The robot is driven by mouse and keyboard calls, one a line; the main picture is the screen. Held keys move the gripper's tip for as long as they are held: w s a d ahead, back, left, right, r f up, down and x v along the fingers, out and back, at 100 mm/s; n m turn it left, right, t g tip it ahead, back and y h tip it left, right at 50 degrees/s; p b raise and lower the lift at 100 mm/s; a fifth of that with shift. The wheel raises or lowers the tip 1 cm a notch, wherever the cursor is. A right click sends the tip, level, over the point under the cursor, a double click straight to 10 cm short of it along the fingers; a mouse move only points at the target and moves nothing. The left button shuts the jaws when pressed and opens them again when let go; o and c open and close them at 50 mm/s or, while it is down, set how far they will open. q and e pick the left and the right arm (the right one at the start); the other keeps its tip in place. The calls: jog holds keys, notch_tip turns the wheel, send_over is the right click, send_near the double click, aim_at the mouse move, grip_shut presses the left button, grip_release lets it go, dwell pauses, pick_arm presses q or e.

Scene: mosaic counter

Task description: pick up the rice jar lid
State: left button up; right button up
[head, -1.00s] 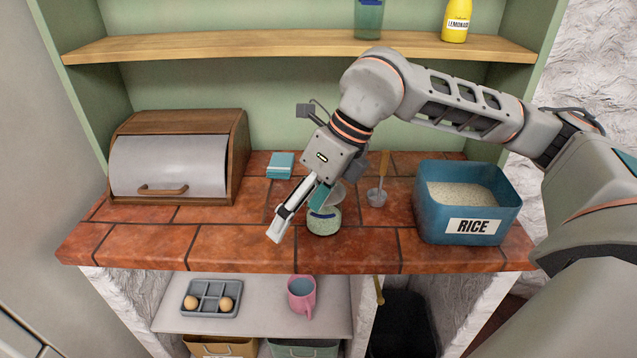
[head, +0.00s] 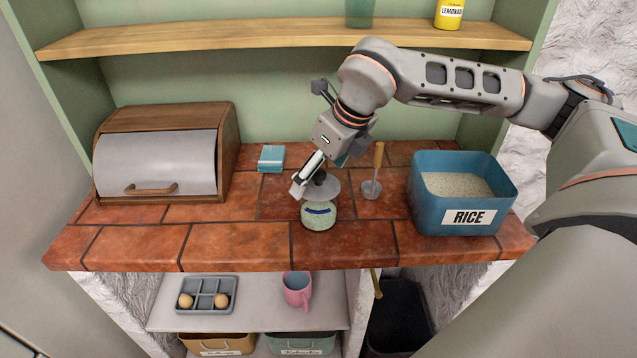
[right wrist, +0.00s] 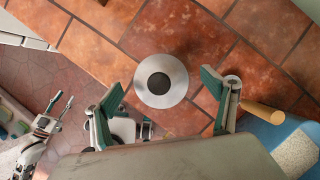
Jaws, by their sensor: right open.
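The rice jar lid (head: 322,191) is a grey disc with a dark round knob, on top of the rice jar (head: 319,216), a small glass jar with pale contents and a dark blue label. In the right wrist view the lid (right wrist: 161,81) shows from above and hides the jar. My right gripper (head: 318,174) is open and empty, tilted down at the knob, with a finger on either side. In the right wrist view its green-padded fingers (right wrist: 163,92) are spread wider than the lid.
A ladle (head: 373,186) with a wooden handle stands close right of the jar. A blue RICE bin (head: 437,205) is further right. The counter front (head: 235,243) is clear.

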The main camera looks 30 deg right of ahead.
jog(key=shift+w+f, duration=0.15)
jog(key=shift+f, duration=0.35)
jog(key=shift+a, duration=0.1)
jog(key=c, duration=1.2)
jog(key=shift+c, duration=0.2)
jog(key=shift+r, duration=0.2)
